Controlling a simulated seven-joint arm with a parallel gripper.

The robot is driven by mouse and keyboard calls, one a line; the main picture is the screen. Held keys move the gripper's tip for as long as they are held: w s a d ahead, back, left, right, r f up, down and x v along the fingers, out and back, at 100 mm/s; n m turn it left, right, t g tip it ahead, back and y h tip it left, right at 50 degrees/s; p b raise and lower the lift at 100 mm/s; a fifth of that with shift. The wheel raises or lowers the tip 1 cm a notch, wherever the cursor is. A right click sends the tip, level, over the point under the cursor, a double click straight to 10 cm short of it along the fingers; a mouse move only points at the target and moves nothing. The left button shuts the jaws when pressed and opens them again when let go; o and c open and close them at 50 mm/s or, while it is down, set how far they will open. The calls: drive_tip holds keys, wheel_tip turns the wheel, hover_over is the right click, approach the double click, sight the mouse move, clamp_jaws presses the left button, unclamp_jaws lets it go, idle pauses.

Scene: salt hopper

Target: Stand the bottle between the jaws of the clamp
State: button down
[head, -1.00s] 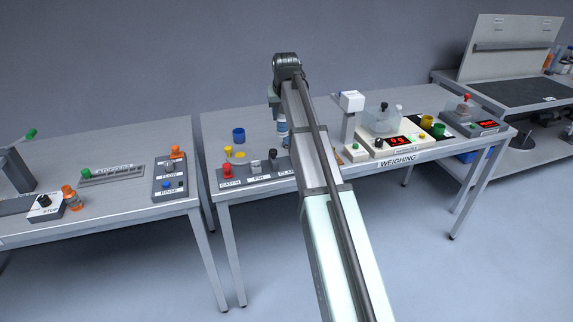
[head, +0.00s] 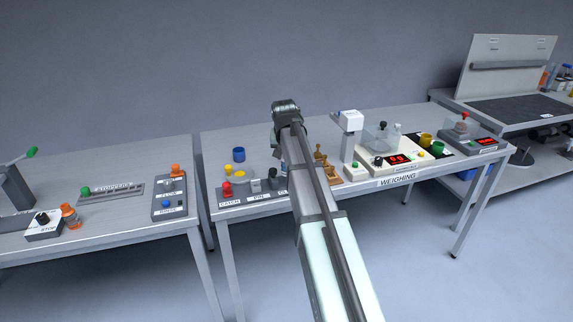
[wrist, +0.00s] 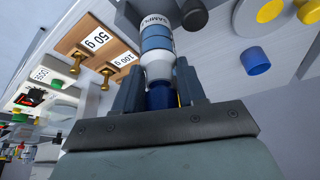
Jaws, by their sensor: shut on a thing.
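The bottle, white with a blue label band and a dark blue cap, fills the upper middle of the wrist view (wrist: 158,42). My gripper (wrist: 161,90) is shut on its cap end. In the head view my gripper (head: 277,138) is over the clamp panel, and my arm hides most of the bottle and clamp.
Brass weights on a wooden block (head: 326,170) stand right of the clamp, with the weighing station (head: 400,155) beyond. A blue cup (head: 238,155), yellow pieces (head: 239,169) and a red button (head: 226,188) are to the left. A gap separates the left table (head: 110,205).

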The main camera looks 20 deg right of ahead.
drive_tip(key=shift+f, duration=1.95)
drive_tip(key=shift+f, duration=0.1)
drive_tip(key=c, duration=0.9)
unclamp_jaws()
drive_tip(key=v, duration=1.2)
